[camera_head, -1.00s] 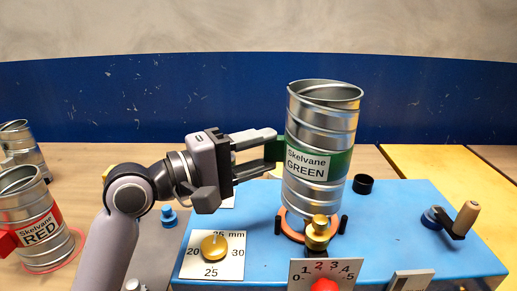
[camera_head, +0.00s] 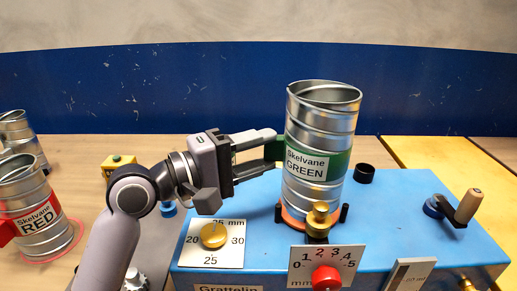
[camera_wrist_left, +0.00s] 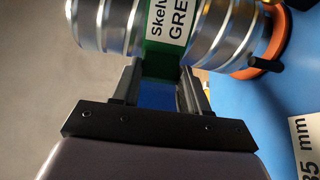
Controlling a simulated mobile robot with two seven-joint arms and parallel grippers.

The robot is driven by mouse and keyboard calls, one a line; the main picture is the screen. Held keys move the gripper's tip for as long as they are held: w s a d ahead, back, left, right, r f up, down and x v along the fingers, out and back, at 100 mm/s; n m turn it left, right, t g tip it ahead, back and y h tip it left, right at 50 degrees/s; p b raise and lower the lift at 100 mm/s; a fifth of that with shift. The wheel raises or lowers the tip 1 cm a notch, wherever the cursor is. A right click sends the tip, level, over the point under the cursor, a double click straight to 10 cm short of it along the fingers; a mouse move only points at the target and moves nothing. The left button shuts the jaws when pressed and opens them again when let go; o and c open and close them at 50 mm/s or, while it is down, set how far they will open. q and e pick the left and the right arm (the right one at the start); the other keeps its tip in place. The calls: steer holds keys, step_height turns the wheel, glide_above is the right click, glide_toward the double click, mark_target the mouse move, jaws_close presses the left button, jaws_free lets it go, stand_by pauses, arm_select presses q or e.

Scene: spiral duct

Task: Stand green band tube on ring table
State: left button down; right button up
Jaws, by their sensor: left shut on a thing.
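The green band tube (camera_head: 313,194), a ribbed metal spiral duct labelled "Skelvane GREEN", stands upright at the orange ring table (camera_head: 292,217) on the blue machine. The base is partly hidden by a brass knob, so I cannot tell whether the tube rests fully on the ring. My left gripper (camera_head: 278,149) comes from the left and is shut on the tube's green tab at band height. In the left wrist view the fingers (camera_wrist_left: 160,85) hold the green band (camera_wrist_left: 160,60), with the orange ring (camera_wrist_left: 262,66) near the tube's end. My right gripper is not in view.
The blue machine (camera_head: 400,215) carries a yellow dial (camera_head: 213,236), a brass knob (camera_head: 318,214), a red knob (camera_head: 325,279), a black cup (camera_head: 364,174) and a crank (camera_head: 466,206). A red band tube (camera_head: 37,206) and another metal tube (camera_head: 18,135) stand at left.

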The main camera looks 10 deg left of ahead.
arm_select(q)
steer(key=shift+f+b, duration=0.5)
steer(key=shift+f, duration=0.5)
steer(key=shift+c, duration=2.4)
jaws_free()
steer(key=shift+f, duration=0.1)
steer(key=b+v, duration=0.1)
steer(key=v, duration=0.6)
steer(key=shift+s, duration=0.1)
